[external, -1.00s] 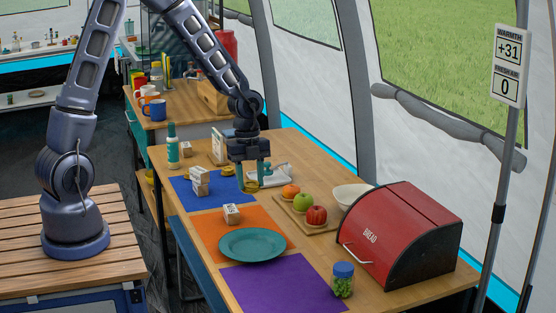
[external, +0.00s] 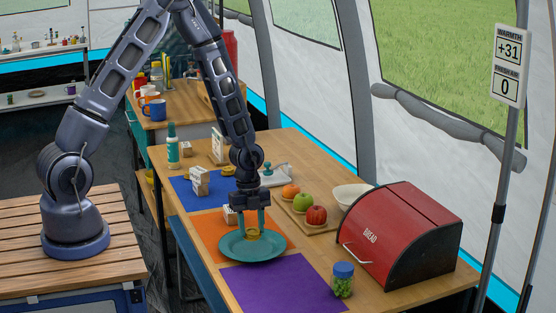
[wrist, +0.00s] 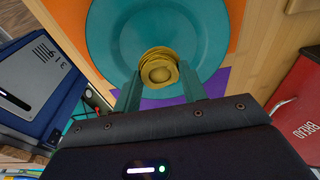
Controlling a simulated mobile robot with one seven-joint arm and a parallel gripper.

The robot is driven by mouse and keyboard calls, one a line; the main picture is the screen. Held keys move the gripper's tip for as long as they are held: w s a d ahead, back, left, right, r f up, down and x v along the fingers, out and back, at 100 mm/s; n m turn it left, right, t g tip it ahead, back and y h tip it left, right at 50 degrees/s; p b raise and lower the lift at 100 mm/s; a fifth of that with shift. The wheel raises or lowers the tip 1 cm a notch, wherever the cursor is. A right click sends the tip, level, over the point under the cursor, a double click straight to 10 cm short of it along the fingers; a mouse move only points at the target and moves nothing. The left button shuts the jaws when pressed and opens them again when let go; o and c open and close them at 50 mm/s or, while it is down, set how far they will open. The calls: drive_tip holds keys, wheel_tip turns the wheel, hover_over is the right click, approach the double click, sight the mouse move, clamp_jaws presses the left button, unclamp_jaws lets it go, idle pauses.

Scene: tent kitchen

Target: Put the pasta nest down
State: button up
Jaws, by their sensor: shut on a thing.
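The pasta nest (wrist: 159,68) is a yellow coiled disc between the fingertips of my gripper (wrist: 160,88) in the wrist view. In the external view my gripper (external: 252,230) points down over the teal plate (external: 268,246), with the yellow nest (external: 253,233) at its fingertips. My gripper is shut on the nest. The plate also fills the top of the wrist view (wrist: 108,38). The nest is over the plate, toward its near edge in the wrist view. I cannot tell whether it touches the plate.
The plate lies across an orange mat (external: 212,238) and near a purple mat (external: 285,285). A small white box (external: 231,214) is close behind my gripper. A lidded jar (external: 343,280), a red bread box (external: 400,235) and a board of fruit (external: 305,212) stand to the right.

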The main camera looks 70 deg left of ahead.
sight(251, 228)
drive_tip(key=shift+f, duration=1.8)
drive_tip(key=shift+f, duration=0.2)
drive_tip(key=o, duration=0.9)
drive_tip(key=shift+o, duration=0.2)
drive_tip(key=shift+r, duration=0.1)
